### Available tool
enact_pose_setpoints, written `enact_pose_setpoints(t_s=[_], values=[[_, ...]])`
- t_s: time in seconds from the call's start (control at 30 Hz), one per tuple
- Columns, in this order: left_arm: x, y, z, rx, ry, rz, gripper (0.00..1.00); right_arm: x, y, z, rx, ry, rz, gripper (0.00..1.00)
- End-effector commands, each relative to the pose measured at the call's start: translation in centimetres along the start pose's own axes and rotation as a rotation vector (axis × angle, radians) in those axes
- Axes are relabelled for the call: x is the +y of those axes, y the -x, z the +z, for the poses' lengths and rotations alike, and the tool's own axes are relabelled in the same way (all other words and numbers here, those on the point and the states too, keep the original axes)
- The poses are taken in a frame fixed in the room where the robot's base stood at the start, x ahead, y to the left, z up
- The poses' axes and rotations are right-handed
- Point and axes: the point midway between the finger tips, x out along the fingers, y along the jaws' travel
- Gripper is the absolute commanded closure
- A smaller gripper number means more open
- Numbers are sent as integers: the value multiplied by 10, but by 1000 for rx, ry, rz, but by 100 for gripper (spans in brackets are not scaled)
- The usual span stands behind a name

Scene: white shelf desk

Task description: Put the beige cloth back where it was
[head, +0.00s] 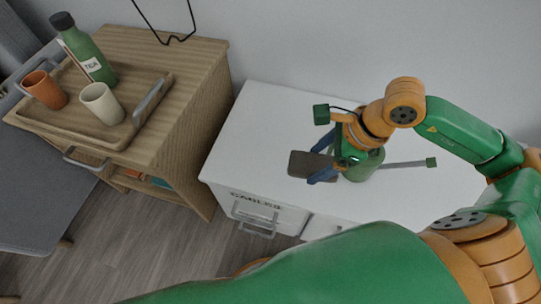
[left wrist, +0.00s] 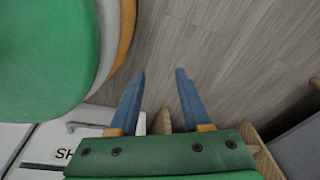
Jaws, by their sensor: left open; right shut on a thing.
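My right gripper (head: 323,158) is over the white desktop, its blue fingers on a flat grey-brown piece (head: 303,163). This piece may be the cloth, though it looks darker than beige; I cannot tell whether it touches the desktop. No other cloth is visible. The white desk (head: 262,118) has a drawer front marked "CABLES" at its left. My left gripper (left wrist: 160,74) shows only in the left wrist view. It is open and empty, with the wood-look floor behind its fingers.
At left, a wooden cabinet (head: 190,62) bears a tray (head: 62,112) with a green bottle (head: 84,52), an orange cup (head: 46,90) and a cream cup (head: 103,104). The desktop's left part is clear.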

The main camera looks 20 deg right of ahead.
Motion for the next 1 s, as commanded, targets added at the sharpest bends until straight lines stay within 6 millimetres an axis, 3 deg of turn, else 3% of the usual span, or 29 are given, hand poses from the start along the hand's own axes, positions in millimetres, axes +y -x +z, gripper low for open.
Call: enact_pose_setpoints(t_s=[0.17, 0.37, 0.43, 0.5, 0.6, 0.77, 0.87, 1.0], values=[[-2, 3, -1, 4, -1, -2, 52, -8, -3, 4, -10, -106, -40, 76], [-10, 0, 6, -5, -6, -16, 52, -43, -48, 39, -8, -105, -35, 76], [-5, -2, -1, 5, -4, -8, 52, -58, -66, 51, -6, -104, -35, 76], [1, -8, -9, 10, -2, 0, 52, -66, -92, 51, 0, -105, -33, 76], [6, -11, -16, 11, -1, 7, 52, -77, -116, 55, 1, -104, -35, 76], [11, -13, -24, 12, 1, 15, 52, -86, -139, 59, 1, -104, -34, 76], [14, -14, -29, 13, 2, 21, 52, -86, -157, 50, 1, -103, -34, 76], [16, -12, -32, 12, 2, 23, 52, -86, -161, 48, 1, -102, -37, 76]])
